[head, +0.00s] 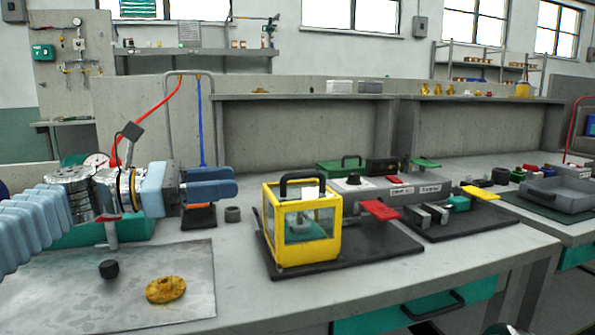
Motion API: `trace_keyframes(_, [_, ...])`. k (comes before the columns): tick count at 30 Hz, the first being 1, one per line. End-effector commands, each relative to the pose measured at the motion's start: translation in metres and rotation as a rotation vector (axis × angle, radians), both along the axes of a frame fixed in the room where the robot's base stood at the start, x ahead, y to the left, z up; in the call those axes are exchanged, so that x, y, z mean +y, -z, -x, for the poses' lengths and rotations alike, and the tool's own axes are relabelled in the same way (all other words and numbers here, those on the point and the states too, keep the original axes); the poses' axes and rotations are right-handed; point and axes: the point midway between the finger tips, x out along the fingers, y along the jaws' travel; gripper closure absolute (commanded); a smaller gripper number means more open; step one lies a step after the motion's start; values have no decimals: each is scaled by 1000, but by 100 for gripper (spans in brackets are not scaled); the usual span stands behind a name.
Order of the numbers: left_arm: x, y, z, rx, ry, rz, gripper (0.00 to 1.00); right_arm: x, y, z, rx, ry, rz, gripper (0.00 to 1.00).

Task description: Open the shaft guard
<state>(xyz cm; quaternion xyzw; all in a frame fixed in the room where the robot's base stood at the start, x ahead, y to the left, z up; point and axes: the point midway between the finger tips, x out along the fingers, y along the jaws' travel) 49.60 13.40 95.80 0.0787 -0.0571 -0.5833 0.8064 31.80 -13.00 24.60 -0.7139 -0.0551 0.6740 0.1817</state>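The shaft guard (310,260) is a yellow-framed box with clear panes and a black handle (302,181) on top. It stands down over a greenish part at the left end of the black pump base (345,262). A red lever-like piece (381,210) sticks out to its right. My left gripper (236,182) is left of the guard, apart from it, with blue fingers pointing right. No object shows between the fingers; the near finger covers any gap, so I cannot tell how open they are. My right gripper is not in view.
A metal sheet (120,300) with a black knob (109,269) and a yellow oval flange (166,290) lies front left. A black tray (455,222) with blocks is at right. A green case (340,166) stands behind.

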Motion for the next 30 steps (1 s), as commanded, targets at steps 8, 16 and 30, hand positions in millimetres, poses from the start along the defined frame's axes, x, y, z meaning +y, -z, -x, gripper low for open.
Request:
trace_keyframes(8, [-55,0,-17,-1,5,0,62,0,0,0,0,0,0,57])
trace_keyframes(16, [-106,0,-34,0,3,-1,62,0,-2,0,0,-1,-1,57])
trace_keyframes(30, [-125,0,-41,-1,0,0,62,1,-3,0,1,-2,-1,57])
